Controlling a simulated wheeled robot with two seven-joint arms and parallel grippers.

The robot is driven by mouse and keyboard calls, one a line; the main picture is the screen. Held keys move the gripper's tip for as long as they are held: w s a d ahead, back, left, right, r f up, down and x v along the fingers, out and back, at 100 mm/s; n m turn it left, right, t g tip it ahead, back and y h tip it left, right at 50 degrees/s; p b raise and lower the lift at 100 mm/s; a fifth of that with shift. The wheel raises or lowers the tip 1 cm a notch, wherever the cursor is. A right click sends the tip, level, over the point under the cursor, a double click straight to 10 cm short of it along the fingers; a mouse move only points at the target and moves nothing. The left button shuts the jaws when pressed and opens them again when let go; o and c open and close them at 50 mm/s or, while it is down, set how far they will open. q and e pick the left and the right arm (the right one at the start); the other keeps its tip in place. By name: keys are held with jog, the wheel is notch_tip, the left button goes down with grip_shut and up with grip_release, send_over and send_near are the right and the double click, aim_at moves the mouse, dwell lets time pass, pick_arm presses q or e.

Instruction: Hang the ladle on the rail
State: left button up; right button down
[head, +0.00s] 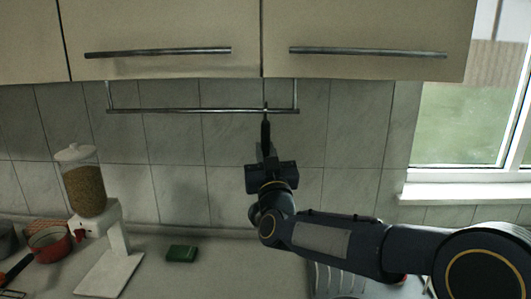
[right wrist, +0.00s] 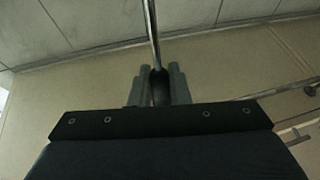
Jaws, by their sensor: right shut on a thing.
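The rail (head: 200,110) is a thin metal bar hanging below the wall cabinets, in front of the tiles in the head view. My right gripper (head: 266,152) is raised just below the rail's right end. It is shut on the ladle (head: 265,133), whose dark upright part rises from the fingers to about the rail's height. In the right wrist view the ladle's thin metal stem (right wrist: 152,30) runs up from between the fingers (right wrist: 160,88). The bowl is not clearly visible, and I cannot tell whether the ladle touches the rail. My left gripper is out of view.
Wall cabinets with long bar handles (head: 368,52) sit right above the rail. On the counter stand a grain dispenser (head: 86,190), a red pot (head: 50,243) and a green sponge (head: 181,254). A window (head: 470,110) is at the right. The rail's left part is empty.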

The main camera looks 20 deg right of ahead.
dwell(0.4)
jog(key=c, duration=1.3)
grip_release()
jog(key=shift+f, duration=0.1)
jog(key=shift+s+f, duration=0.1)
jog(key=b+v, duration=0.2)
jog(key=v, duration=0.4)
jog(key=shift+s+a, duration=0.1)
jog(key=shift+s+a+f+b, duration=0.15)
jog(key=shift+s+f+b, duration=0.15)
jog(key=shift+s, duration=0.3)
